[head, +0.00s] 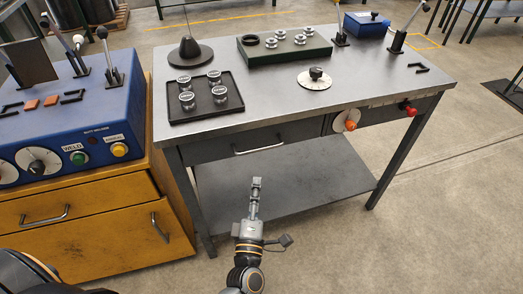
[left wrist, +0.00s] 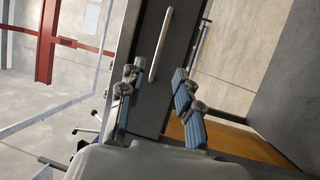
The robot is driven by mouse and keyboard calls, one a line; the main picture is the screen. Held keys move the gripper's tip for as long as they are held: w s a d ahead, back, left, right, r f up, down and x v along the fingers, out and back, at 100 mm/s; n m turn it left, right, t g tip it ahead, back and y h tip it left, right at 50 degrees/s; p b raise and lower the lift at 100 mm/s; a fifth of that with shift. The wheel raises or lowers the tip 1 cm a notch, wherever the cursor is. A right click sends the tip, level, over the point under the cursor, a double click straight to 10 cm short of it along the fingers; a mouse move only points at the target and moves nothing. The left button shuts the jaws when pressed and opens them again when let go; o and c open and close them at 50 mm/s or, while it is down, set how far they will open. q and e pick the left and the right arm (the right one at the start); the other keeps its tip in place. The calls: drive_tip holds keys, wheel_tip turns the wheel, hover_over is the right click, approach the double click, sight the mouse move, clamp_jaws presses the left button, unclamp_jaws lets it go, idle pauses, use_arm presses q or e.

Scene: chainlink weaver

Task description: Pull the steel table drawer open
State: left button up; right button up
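The steel table (head: 350,75) has a dark grey drawer (head: 215,149) in its front, which looks shut. A thin silver bar handle (head: 258,150) is on the drawer front. My left gripper (head: 256,183) is in front of and below this handle in the head view, apart from it. In the left wrist view my left gripper (left wrist: 156,77) is open with nothing between its fingers. The handle (left wrist: 162,42) shows beyond the fingertips, roughly in line with the gap. My right gripper is not in view.
A blue welder box (head: 75,130) stands on a yellow cabinet (head: 90,215) close to the left of the table. An orange knob (head: 350,125) and red knob (head: 410,111) stick out right of the drawer.

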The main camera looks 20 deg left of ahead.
sight(261, 148)
use_arm(q)
drive_tip(key=p+x, duration=0.1)
drive_tip(key=x, duration=1.2)
drive_tip(key=shift+f, duration=0.1)
clamp_jaws()
